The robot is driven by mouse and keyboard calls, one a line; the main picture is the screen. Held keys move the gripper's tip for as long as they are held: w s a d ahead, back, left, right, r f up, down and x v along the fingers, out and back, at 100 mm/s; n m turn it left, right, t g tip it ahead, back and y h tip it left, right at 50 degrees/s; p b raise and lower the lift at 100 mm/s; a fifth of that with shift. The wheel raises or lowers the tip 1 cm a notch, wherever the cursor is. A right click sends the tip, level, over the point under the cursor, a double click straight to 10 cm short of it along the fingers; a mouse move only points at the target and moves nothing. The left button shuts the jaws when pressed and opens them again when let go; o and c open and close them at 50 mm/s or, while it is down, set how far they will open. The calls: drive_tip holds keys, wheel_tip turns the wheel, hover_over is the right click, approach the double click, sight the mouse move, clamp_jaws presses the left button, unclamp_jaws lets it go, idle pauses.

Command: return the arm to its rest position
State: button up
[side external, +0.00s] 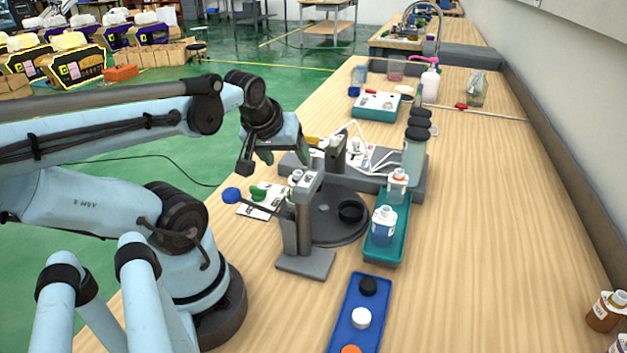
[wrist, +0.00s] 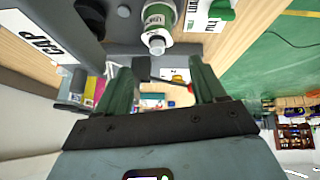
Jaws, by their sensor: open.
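My gripper (wrist: 165,88) is open, with its two green fingers spread and nothing between them in the wrist view. In the side view my arm reaches in from the left, and its hand hangs above the left edge of the wooden table, near the grey stand (side external: 305,215). A white bottle with a green label (wrist: 158,18) shows beyond the fingers in the wrist view, apart from them. The fingertips are partly hidden in the side view.
A teal tray (side external: 392,255) holds a blue bottle (side external: 383,230) and an orange-ringed bottle (side external: 397,187). A blue tray (side external: 344,327) holds caps. A dark round turntable (side external: 335,232) adjoins the stand. The table's right side (side external: 500,215) is largely clear.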

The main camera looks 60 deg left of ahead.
idle(0.3)
drive_tip(key=w+d+r+m+t+h, duration=0.1)
drive_tip(key=w+d+r+m+h, duration=0.1)
drive_tip(key=w+d+r+m, duration=0.25)
drive_tip(key=w+d+r+m+t+h, duration=0.1)
drive_tip(key=w+d+m+h, duration=0.1)
drive_tip(key=w+d+m, duration=0.45)
drive_tip(key=s+d+f, duration=0.4)
drive_tip(key=f, duration=0.1)
drive_tip(key=shift+s+f, duration=0.2)
drive_tip(key=shift+c, duration=0.5)
